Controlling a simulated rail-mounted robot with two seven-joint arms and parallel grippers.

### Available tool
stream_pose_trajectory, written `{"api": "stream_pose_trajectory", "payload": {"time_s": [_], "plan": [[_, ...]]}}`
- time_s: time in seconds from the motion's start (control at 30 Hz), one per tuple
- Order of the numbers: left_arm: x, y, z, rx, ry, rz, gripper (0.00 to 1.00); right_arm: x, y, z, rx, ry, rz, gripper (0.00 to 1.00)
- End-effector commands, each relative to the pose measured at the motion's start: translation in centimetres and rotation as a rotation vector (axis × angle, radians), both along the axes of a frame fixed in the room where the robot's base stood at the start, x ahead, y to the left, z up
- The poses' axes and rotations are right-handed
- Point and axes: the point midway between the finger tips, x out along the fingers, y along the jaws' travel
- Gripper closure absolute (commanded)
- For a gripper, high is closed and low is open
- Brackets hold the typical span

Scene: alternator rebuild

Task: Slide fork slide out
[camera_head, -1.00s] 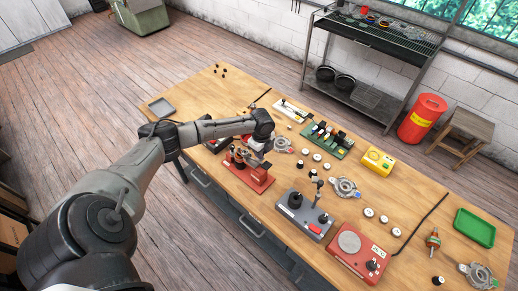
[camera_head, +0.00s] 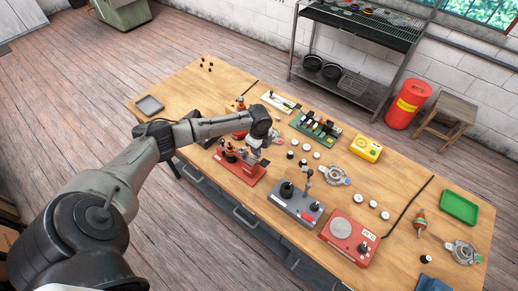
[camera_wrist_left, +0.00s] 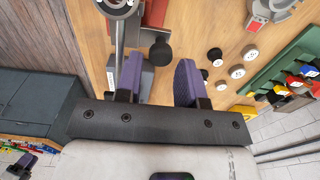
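My left gripper (camera_head: 256,150) reaches down beside the red fixture (camera_head: 240,168), which has dark upright parts on top. In the left wrist view its two purple fingers (camera_wrist_left: 157,82) are spread, with nothing seen held between them. A black round knob (camera_wrist_left: 160,52) shows just beyond the fingertips, near the gap. I cannot tell whether a finger touches it. A silver round post (camera_wrist_left: 115,12) stands at the upper left of that view. The grey station (camera_head: 296,206) stands right of the red fixture. I cannot pick out the fork slide with certainty.
A green board with coloured blocks (camera_head: 315,127), a yellow box (camera_head: 366,148) and several small round parts lie behind. A red scale-like station (camera_head: 349,236) stands farther right. A green tray (camera_head: 459,208) lies at the far right. The table's left end is mostly bare.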

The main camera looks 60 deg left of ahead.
Motion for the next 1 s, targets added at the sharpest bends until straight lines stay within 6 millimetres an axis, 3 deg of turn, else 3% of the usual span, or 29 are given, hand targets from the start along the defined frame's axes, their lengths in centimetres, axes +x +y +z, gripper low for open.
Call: {"api": "stream_pose_trajectory", "payload": {"time_s": [0.4, 0.6, 1.0], "plan": [[0.1, 0.0, 8.0, 0.001, -0.004, -0.002, 0.64, 0.0, 0.3, -0.5, 0.008, 0.0, -0.006, 0.57], [0.1, 0.0, 10.9, 0.0, -0.003, -0.002, 0.64, 0.0, 0.3, -0.7, 0.009, 0.0, -0.006, 0.57], [0.0, -0.1, 12.7, -0.001, 0.0, -0.001, 0.64, 0.0, 0.2, -0.8, 0.005, 0.0, -0.004, 0.57]]}}
